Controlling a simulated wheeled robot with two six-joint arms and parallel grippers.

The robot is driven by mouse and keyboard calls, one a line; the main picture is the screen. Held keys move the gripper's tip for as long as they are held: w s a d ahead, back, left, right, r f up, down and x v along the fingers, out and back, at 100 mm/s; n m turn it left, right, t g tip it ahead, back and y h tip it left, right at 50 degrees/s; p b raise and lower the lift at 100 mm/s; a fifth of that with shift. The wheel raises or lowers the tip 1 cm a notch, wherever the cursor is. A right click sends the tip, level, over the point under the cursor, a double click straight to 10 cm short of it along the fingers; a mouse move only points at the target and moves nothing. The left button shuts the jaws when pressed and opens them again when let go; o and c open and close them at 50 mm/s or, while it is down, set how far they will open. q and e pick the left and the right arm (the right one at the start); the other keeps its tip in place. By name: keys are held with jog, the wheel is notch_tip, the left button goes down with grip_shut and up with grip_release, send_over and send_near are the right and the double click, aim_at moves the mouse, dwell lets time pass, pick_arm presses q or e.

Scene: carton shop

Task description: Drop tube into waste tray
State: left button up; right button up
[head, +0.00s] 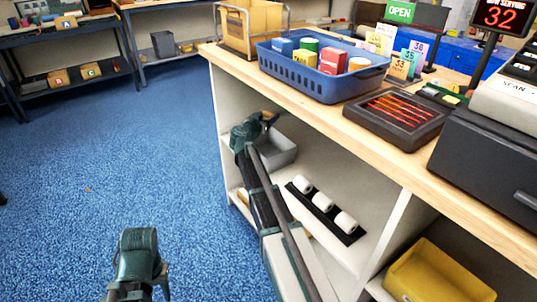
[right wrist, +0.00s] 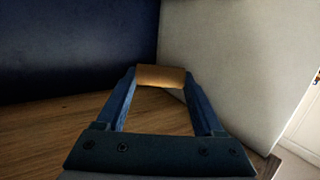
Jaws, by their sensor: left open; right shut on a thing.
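My right gripper (head: 267,119) is shut on a short brown cardboard tube (right wrist: 161,76), which lies crosswise between the fingertips in the right wrist view. In the head view that gripper is at the counter's left side, just above a grey open tray (head: 284,155) on the shelf. My arm hides part of this tray. A yellow open tray (head: 452,270) stands lower right; no label shows which tray is for waste. My left gripper (head: 160,275) is open and low over the blue floor, away from the counter; its fingers are barely visible.
Three white rolls on a black holder (head: 325,212) sit on the shelf beside my right arm. The wooden countertop edge (head: 330,115) overhangs the shelf. The floor at left is clear.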

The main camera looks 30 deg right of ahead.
notch_tip(320, 180, down, 5)
jog(key=b, duration=0.4)
jog(key=shift+r, duration=0.2)
jog(key=o, duration=1.4)
jog(key=shift+o, duration=0.2)
jog(key=p+v, duration=0.2)
jog(key=v, duration=1.2)
